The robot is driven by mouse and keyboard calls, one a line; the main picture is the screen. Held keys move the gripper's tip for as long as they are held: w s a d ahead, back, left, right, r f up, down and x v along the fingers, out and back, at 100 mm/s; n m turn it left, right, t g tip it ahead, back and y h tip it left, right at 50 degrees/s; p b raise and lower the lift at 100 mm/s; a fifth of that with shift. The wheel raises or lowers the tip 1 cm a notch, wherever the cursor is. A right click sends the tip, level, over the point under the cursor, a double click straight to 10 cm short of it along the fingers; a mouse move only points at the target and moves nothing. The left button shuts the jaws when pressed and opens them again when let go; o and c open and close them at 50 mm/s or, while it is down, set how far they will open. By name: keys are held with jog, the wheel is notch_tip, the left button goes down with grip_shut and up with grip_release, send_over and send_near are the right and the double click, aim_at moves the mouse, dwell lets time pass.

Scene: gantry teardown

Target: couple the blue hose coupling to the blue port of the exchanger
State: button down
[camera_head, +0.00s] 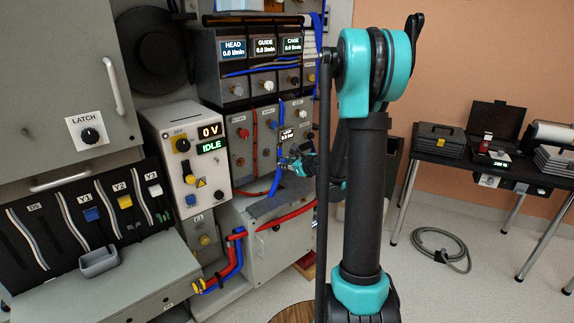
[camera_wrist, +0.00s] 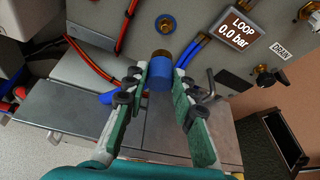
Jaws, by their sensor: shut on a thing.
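The blue hose coupling (camera_wrist: 160,78) is a blue cylinder with a brass end, held between the fingertips of my gripper (camera_wrist: 161,84). The brass end points toward the exchanger panel. The blue port (camera_wrist: 166,23), a blue ring with a brass centre, is on the grey panel (camera_wrist: 215,62) just beyond the coupling. A gap shows between coupling and port in the wrist view. In the head view my gripper (camera_head: 298,164) is at the panel, partly behind my arm; the coupling cannot be made out there.
A LOOP display (camera_wrist: 242,28) reads 0.0 bar. Beside it are blue hoses (camera_wrist: 194,50) and a DRAIN valve (camera_wrist: 268,76). Red hoses (camera_wrist: 90,60) run at the left. A grey ledge (camera_wrist: 75,125) lies below the panel, and a dark open bin (camera_wrist: 285,140) stands at lower right.

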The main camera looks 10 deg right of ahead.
aim_at(280, 158)
jog(key=shift+w, duration=0.1)
jog(key=shift+w+a, duration=0.45)
jog(key=shift+w, duration=0.3)
jog(key=shift+w+a, duration=0.5)
jog(key=shift+w, duration=0.3)
jog(key=shift+w+a, duration=0.45)
jog(key=shift+w, duration=0.3)
jog(key=shift+w+a, duration=0.5)
jog(key=shift+w, duration=0.3)
jog(key=shift+w+a, duration=0.15)
jog(key=shift+w, duration=0.15)
jog(key=shift+w, duration=0.1)
jog(key=c, duration=1.2)
grip_release()
jog(key=shift+w+a, duration=0.1)
jog(key=shift+o, duration=0.2)
